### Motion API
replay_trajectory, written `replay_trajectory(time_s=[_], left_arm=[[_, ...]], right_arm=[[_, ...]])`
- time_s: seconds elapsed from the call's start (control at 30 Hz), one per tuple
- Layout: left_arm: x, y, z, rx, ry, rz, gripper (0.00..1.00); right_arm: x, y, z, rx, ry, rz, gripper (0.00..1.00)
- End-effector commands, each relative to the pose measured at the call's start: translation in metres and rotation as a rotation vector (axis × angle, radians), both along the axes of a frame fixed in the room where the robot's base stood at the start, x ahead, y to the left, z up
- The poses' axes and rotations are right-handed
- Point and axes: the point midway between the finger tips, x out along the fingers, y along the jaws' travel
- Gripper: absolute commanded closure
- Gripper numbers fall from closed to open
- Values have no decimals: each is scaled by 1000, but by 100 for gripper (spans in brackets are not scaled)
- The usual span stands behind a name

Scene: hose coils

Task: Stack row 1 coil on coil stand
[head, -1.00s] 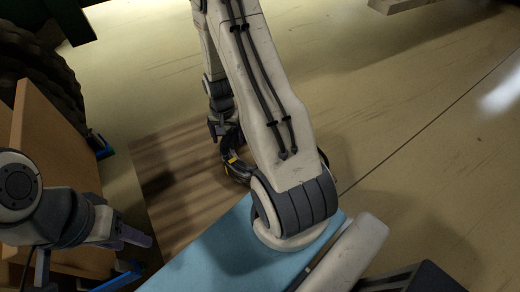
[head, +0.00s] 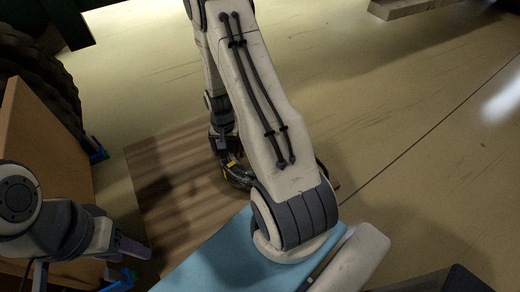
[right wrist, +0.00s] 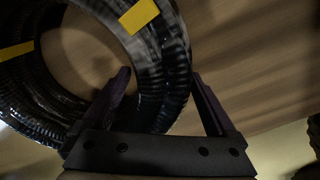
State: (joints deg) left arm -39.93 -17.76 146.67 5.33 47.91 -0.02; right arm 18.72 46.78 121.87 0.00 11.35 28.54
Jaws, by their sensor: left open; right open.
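A black ribbed hose coil with yellow bands (head: 238,180) lies on a brown wooden surface, partly hidden behind my right arm. In the right wrist view the coil (right wrist: 174,55) fills the upper left. My right gripper (right wrist: 165,85) is open, with one finger over the coil's hole and the other beyond its outer side, so the ring lies between them. In the head view my right gripper (head: 229,152) is at the coil's far side. My left gripper (head: 132,247) is open and empty at the lower left. I cannot make out the coil stand.
The wooden surface (head: 165,195) has bare room left of the coil. An upright brown panel (head: 45,150) stands close to my left arm, with a large dark tyre (head: 40,75) behind it. A pale blue surface (head: 225,250) is nearest me.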

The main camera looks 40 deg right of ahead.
Motion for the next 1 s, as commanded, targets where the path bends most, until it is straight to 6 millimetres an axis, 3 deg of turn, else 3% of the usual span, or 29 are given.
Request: replay_trajectory(time_s=[0.8, 0.83, 1.0], left_arm=[[0, 0, 7, 0, 0, 0, 50], [0, 0, 7, 0, 0, 0, 50], [0, 0, 7, 0, 0, 0, 50]], right_arm=[[0, 0, 0, 0, 0, 0, 7], [0, 0, 0, 0, 0, 0, 11], [0, 0, 0, 0, 0, 0, 76]])
